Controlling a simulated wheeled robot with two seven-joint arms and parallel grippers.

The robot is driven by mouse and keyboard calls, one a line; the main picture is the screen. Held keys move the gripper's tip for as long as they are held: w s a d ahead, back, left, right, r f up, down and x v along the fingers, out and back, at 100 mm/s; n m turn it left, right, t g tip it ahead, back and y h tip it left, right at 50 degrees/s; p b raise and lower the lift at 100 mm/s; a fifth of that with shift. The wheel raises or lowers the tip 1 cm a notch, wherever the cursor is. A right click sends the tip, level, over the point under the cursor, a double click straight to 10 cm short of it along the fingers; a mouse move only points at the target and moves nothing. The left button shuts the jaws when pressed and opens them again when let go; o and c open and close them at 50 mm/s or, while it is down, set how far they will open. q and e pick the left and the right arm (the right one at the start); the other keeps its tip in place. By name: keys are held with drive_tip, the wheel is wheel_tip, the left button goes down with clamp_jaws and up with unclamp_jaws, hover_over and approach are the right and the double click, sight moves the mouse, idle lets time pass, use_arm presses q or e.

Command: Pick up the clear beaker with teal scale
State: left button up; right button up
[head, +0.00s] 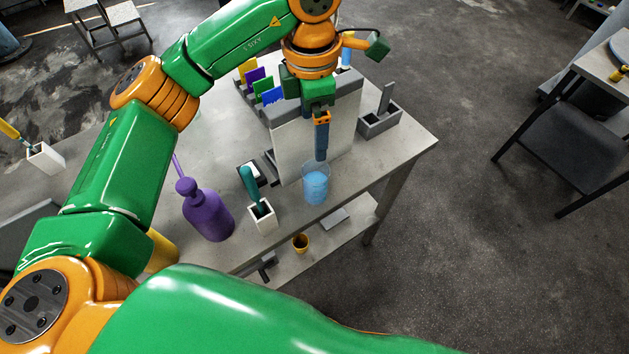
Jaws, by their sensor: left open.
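The clear beaker (316,188) stands upright near the table's front edge, right of the white holder. It looks bluish, and its scale is too small to make out. My left gripper (321,154) points down from above, its blue fingertips at or just above the beaker's far rim in the picture. It is open, though I see the fingers nearly edge-on. I cannot tell whether they touch the glass. My right gripper is not in view.
On the table (408,146), a purple bottle (208,216) and a white holder with a teal-handled tool (263,218) stand left of the beaker. A grey-white box (290,150) is close behind. A grey caddy (381,121) stands right.

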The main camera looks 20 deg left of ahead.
use_arm(q)
wheel_tip(320, 180, down, 5)
drive_tip(key=s, duration=0.2)
hover_over(316, 173)
drive_tip(key=s, duration=0.2)
wheel_tip(316, 173, down, 5)
drive_tip(key=f, duration=0.1)
drive_tip(key=f+p, duration=0.2)
drive_tip(key=shift+s+d+f+g, duration=0.3)
drive_tip(key=shift+s+d, duration=0.05)
drive_tip(key=shift+s, duration=0.05)
drive_tip(key=shift+w+f, duration=0.25)
drive_tip(key=shift+s+r, duration=0.1)
drive_tip(key=c, duration=1.5)
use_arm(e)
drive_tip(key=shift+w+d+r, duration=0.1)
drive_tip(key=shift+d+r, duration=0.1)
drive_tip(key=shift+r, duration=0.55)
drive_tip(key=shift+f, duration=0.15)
